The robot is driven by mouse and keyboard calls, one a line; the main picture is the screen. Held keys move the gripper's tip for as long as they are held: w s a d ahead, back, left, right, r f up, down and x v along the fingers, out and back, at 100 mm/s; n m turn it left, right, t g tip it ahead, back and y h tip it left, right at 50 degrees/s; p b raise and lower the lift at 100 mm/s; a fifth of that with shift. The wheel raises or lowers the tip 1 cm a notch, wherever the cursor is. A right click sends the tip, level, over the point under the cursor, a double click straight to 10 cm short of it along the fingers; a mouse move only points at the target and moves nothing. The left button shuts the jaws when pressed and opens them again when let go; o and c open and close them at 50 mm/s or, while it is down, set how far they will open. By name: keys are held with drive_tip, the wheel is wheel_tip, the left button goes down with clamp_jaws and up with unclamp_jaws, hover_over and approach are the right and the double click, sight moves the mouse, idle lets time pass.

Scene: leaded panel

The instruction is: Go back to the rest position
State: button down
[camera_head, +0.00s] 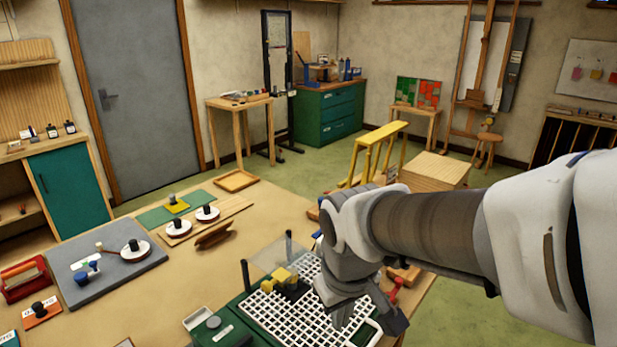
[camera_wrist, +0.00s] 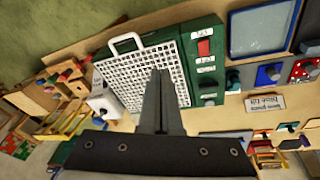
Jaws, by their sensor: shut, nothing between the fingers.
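My gripper (camera_head: 366,312) is in the lower right of the head view, above the right part of a green machine with a white grid top. In the wrist view my gripper (camera_wrist: 160,76) shows its dark fingers together and empty. The white grid (camera_head: 300,318) lies under and beside the gripper in the head view, and it fills the upper middle of the wrist view (camera_wrist: 130,75). A gap between the fingers and the grid cannot be judged exactly. My arm crosses the right side of the head view and hides part of the table.
A grey board (camera_head: 105,268) with small tools lies on the tan table at left. White discs with black knobs (camera_head: 178,228) sit mid-table. A yellow rack (camera_head: 375,152) and a wooden block (camera_head: 435,170) stand behind my arm. A red switch (camera_wrist: 204,47) is on the green machine.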

drive_tip(key=s+d+r+m+t, duration=0.3)
drive_tip(key=s+d+r+m, duration=0.2)
drive_tip(key=d, duration=0.4)
drive_tip(key=shift+s+r, duration=0.9)
drive_tip(key=shift+s, duration=0.35)
